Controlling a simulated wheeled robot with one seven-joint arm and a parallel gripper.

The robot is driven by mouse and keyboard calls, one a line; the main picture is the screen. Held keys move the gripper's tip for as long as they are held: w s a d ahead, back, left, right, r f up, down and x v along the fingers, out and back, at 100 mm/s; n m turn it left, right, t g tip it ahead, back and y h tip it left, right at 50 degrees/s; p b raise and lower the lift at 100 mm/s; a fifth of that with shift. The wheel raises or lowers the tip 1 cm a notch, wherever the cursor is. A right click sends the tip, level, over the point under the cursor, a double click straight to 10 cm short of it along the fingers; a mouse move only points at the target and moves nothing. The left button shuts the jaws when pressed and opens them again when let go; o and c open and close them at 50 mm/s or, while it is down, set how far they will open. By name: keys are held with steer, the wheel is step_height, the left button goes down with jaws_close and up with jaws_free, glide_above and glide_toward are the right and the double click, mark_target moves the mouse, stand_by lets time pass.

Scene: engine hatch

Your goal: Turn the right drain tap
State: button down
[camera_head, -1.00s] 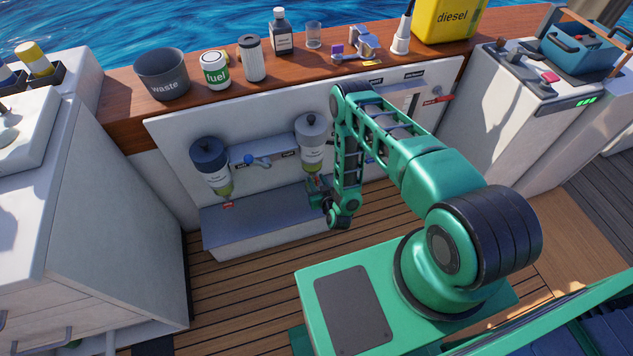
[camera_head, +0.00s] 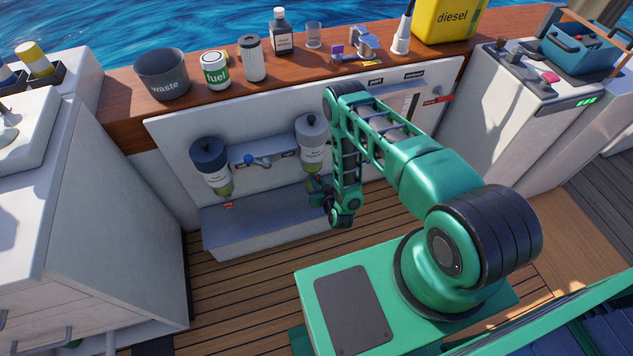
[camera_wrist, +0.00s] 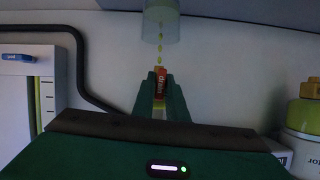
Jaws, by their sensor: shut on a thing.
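The right drain tap (camera_wrist: 160,76) shows in the wrist view as a small red-orange handle with a label, just under a clear bowl (camera_wrist: 161,22). My gripper (camera_wrist: 161,85) is shut on the tap, with a green finger on each side of it. Small yellow drops show in a line inside or below the clear bowl. In the head view the right filter (camera_head: 311,140), with a grey top, hangs on the white panel, and my gripper (camera_head: 314,188) is at its lower end. My arm hides the tap there.
The left filter (camera_head: 211,168) with a dark top hangs on the same panel, with a red tap (camera_head: 228,205) below it. A blue-handled valve (camera_head: 258,161) sits between the filters. A grey ledge (camera_head: 250,225) lies below. A black hose (camera_wrist: 82,70) runs left in the wrist view.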

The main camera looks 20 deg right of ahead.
steer(key=m+y, duration=0.2)
steer(key=m, duration=0.1)
steer(key=shift+s+f+y, duration=0.1)
steer(key=shift+f+y, duration=0.05)
steer(key=shift+y, duration=0.15)
steer(key=m+y, duration=0.1)
steer(key=m, duration=0.2)
steer(key=shift+d+t, duration=0.2)
steer(key=shift+t, duration=0.2)
steer(key=m+t+y, duration=0.1)
steer(key=m+y, duration=0.1)
steer(key=m, duration=0.1)
steer(key=shift+d+f+m, duration=0.1)
steer(key=shift+m, duration=0.2)
steer(key=shift+f+m+t+y, duration=0.1)
steer(key=shift+m+t+y, duration=0.35)
steer(key=shift+m, duration=1.15)
steer(key=c, duration=1.8)
jaws_free()
steer(key=shift+o, duration=0.2)
steer(key=shift+r, duration=0.2)
steer(key=shift+t, duration=0.25)
